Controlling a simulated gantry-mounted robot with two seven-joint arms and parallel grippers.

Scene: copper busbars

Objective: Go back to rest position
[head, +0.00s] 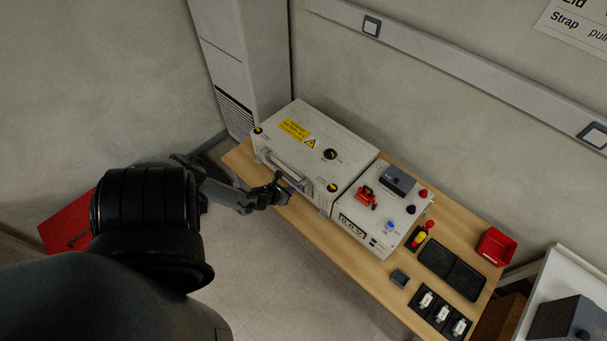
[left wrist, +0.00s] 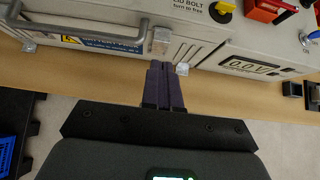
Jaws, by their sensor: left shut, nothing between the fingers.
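My left gripper (head: 283,191) is at the front edge of the wooden table, close to the front of the large grey case. In the left wrist view its two dark fingers (left wrist: 163,88) lie together, shut and empty. The fingertips are just below a latch (left wrist: 162,42) on the case front; I cannot tell whether they touch it. The grey case (head: 342,129) is closed, with a handle (head: 286,166), black and yellow knobs and a yellow warning label on its lid. My right gripper is not in view.
A second grey unit (head: 360,217) with a display, red clamp and knobs adjoins the case. The wooden table (head: 372,277) also bears black trays (head: 449,268), a red bin (head: 495,247) and several white parts. A wall stands behind; floor is free in front.

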